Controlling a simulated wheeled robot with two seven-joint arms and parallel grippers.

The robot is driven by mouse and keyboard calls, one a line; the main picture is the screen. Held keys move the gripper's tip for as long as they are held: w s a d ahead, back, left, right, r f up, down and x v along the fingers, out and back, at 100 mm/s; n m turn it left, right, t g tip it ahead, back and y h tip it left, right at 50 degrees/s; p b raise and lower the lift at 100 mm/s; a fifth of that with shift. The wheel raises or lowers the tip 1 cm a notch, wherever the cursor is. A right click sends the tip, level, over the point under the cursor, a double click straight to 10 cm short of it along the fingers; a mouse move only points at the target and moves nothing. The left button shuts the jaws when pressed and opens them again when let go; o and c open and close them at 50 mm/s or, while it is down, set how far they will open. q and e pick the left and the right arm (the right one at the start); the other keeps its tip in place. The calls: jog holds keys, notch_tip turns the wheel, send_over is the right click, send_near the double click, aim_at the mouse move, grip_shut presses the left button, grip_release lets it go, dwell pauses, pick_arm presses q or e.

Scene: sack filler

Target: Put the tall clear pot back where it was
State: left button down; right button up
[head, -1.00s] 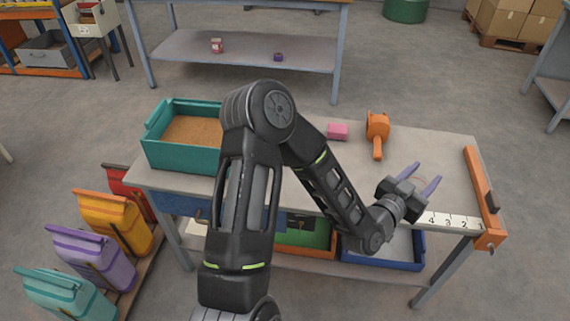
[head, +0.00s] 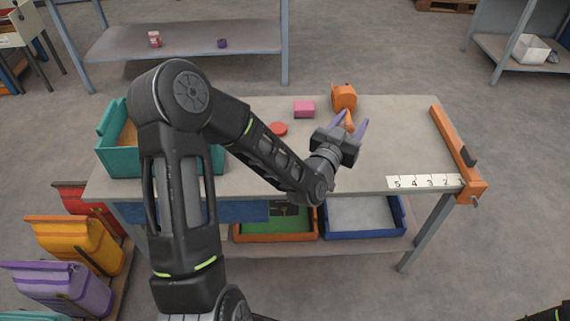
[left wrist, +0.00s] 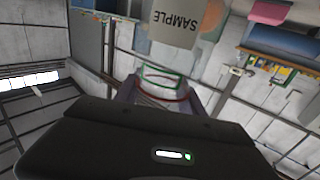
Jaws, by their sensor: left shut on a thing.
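My left gripper (head: 350,122) is over the back middle of the table, with its purple fingers pointing away from me. In the left wrist view its fingers (left wrist: 163,90) are closed around a see-through thing with a green edge and a red band, which looks like the tall clear pot (left wrist: 165,82). In the head view the pot can hardly be made out between the fingers, in front of the orange tool. Whether it touches the table cannot be told.
The grey table (head: 400,130) is clear to the right of the gripper. A number strip (head: 425,182) lies at its front right, beside an orange bar (head: 455,150). A pink block (head: 304,109), red disc (head: 278,129), orange tool (head: 344,95) and teal bin (head: 112,160) are on it.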

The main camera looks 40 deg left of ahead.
jog(key=shift+o, duration=0.7)
notch_tip(320, 180, down, 7)
jog(key=b, duration=0.5)
jog(key=shift+f, duration=0.15)
pick_arm(q)
jog(key=s+a+r+n+y+b, duration=0.1)
jog(key=a+y+b, duration=0.1)
jog(key=a, duration=0.6)
jog(key=s+a+r+n+g+y+b, duration=0.1)
jog(key=s+a+n+y+b, duration=0.1)
jog(key=a, duration=0.7)
jog(key=shift+a+r+y+b, duration=0.25)
jog(key=shift+r+y+b, duration=0.15)
jog(key=shift+y+b, duration=0.35)
pick_arm(e)
notch_tip(320, 180, down, 6)
jog(key=shift+r, duration=0.25)
pick_arm(q)
notch_tip(320, 180, down, 6)
jog(key=b, duration=0.1)
jog(key=shift+f, duration=0.15)
pick_arm(e)
jog(key=shift+f, duration=0.4)
pick_arm(q)
jog(key=shift+f, duration=1.85)
pick_arm(e)
jog(key=shift+f, duration=0.3)
pick_arm(q)
jog(key=shift+b, duration=0.3)
